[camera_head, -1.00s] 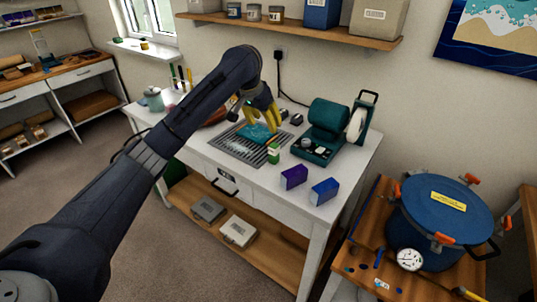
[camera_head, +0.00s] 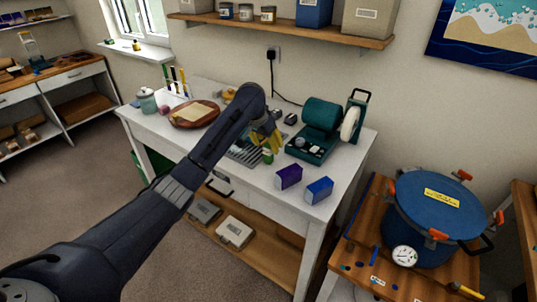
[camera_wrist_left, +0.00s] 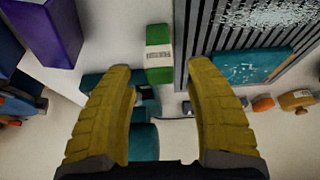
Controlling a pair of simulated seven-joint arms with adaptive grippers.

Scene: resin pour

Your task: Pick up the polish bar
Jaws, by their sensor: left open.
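The polish bar appears to be the small green block with a white label (camera_wrist_left: 158,55) in the left wrist view. It stands on the white table beside the slotted grate. In the head view the green block (camera_head: 267,157) is partly hidden just below my left gripper (camera_head: 270,144). In the left wrist view my left gripper (camera_wrist_left: 160,78) has its two yellow fingers spread wide, with nothing between them. The green block shows beyond the fingertips, near the middle of the gap, apart from both fingers. My right gripper is not in view.
A purple box (camera_head: 288,176) and a blue box (camera_head: 319,190) stand near the table's front right. A teal polishing machine (camera_head: 312,146) stands behind. The slotted grate (camera_wrist_left: 290,35) bears a teal slab (camera_wrist_left: 247,68). A round wooden board (camera_head: 180,122) lies left.

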